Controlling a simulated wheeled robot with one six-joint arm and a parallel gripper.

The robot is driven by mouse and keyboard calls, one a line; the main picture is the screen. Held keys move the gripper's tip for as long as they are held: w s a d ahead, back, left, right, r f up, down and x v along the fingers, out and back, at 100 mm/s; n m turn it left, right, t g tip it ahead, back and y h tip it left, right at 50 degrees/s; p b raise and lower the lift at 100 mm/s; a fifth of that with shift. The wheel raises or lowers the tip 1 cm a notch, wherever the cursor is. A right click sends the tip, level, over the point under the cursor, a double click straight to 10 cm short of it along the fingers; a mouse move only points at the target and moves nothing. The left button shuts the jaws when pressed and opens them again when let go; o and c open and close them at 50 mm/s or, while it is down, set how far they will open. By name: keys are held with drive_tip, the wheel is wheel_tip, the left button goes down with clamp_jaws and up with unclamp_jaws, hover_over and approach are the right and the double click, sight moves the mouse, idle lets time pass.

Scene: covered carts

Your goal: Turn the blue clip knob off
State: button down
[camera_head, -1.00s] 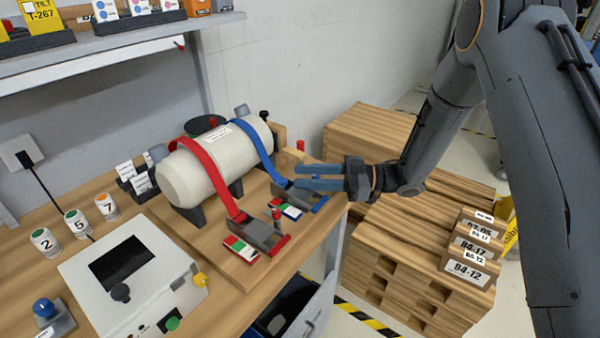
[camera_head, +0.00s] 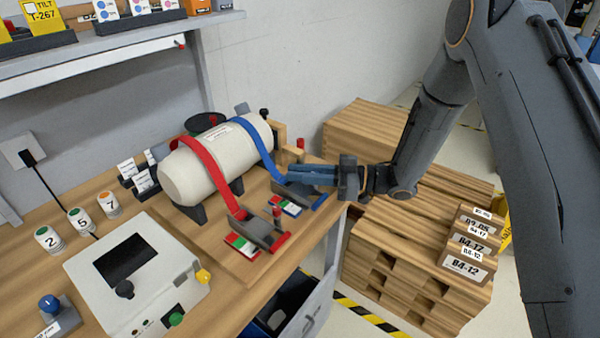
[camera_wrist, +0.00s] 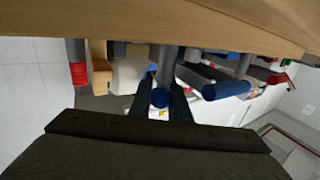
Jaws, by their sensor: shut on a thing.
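The white tank (camera_head: 205,165) lies on a wooden board, held by a red strap (camera_head: 208,170) and a blue strap (camera_head: 258,145). The blue strap runs down to the blue clip, a grey buckle (camera_head: 296,189) with a blue-ended lever (camera_head: 319,201). My gripper (camera_head: 292,176) reaches in from the right, just above this clip. In the wrist view my two fingers (camera_wrist: 162,100) are shut on the blue knob (camera_wrist: 160,97), with its round blue end showing between them. In the head view my fingers hide the knob.
A control box (camera_head: 130,262) stands at left. Stacked wooden crates (camera_head: 400,245) stand below my arm. A drawer (camera_head: 312,315) is open under the bench.

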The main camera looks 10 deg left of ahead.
drive_tip(key=shift+w+m+t+p, duration=0.2)
drive_tip(key=shift+m+t, duration=0.35)
drive_tip(key=shift+t, duration=0.3)
drive_tip(key=shift+w+m+t+p, duration=0.15)
drive_tip(key=shift+m+t, duration=0.4)
drive_tip(key=shift+t, duration=0.3)
drive_tip(key=c, duration=1.7)
unclamp_jaws()
drive_tip(key=shift+o, duration=0.2)
drive_tip(key=d+b, duration=0.1)
drive_tip(key=d, duration=0.1)
drive_tip(key=d+b, duration=0.1)
drive_tip(key=d, duration=0.2)
drive_tip(key=d+b, duration=0.1)
drive_tip(key=d, duration=0.1)
drive_tip(key=shift+s+d, duration=0.25)
drive_tip(key=shift+d, duration=0.1)
drive_tip(key=shift+r, duration=0.1)
